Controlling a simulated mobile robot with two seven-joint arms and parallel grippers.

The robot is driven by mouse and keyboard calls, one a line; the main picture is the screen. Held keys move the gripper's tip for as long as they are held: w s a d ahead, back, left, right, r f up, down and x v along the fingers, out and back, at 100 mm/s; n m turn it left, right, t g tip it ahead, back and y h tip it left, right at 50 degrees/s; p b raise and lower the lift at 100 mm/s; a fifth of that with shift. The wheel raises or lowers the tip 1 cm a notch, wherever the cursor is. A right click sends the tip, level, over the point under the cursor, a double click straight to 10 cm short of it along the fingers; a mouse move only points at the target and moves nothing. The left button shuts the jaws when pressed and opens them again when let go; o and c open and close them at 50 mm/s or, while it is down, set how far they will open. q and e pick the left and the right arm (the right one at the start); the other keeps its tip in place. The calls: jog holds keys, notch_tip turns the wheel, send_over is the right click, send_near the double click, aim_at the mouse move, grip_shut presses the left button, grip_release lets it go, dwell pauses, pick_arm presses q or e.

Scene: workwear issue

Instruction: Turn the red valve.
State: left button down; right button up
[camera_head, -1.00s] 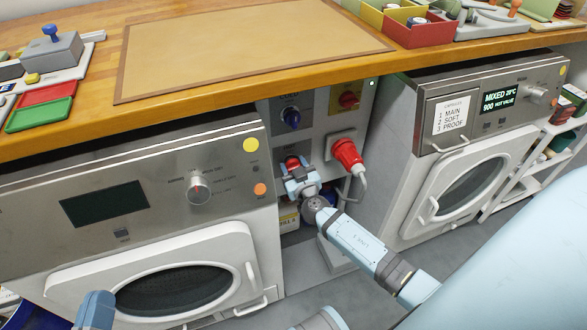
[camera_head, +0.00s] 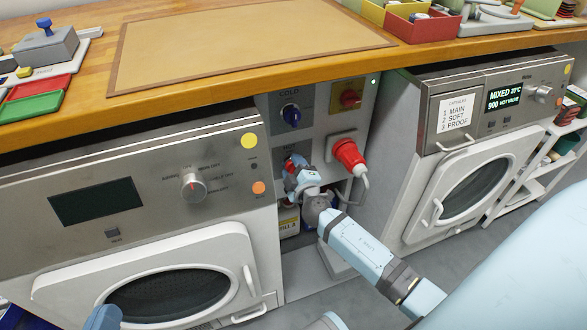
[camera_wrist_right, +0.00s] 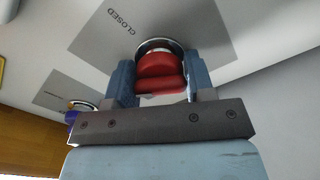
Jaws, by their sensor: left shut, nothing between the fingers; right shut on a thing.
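The red valve (camera_wrist_right: 161,76) has a rounded red handle on a metal collar, on the grey panel between the two machines. In the right wrist view it sits between the two blue fingers of my right gripper (camera_wrist_right: 162,88), which is shut on it. The word CLOSED is printed on the panel beside it. In the head view my right gripper (camera_head: 297,172) is at the lower left of the panel and hides most of the valve. A blue tip of my left gripper (camera_head: 103,318) shows at the bottom left edge, shut and empty, far from the valve.
A blue COLD valve (camera_head: 291,115) sits just above, a red knob on yellow (camera_head: 350,98) at upper right, and a red plug (camera_head: 347,153) with a grey cable close to the right. Washing machines flank the panel. The wooden worktop (camera_head: 440,50) overhangs it.

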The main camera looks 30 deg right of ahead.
jog(key=n, duration=0.2)
jog(key=shift+n, duration=1.8)
jog(key=o, duration=0.9)
jog(key=v, duration=1.4)
jog(key=shift+w+p, duration=0.1)
jog(key=shift+p, duration=0.25)
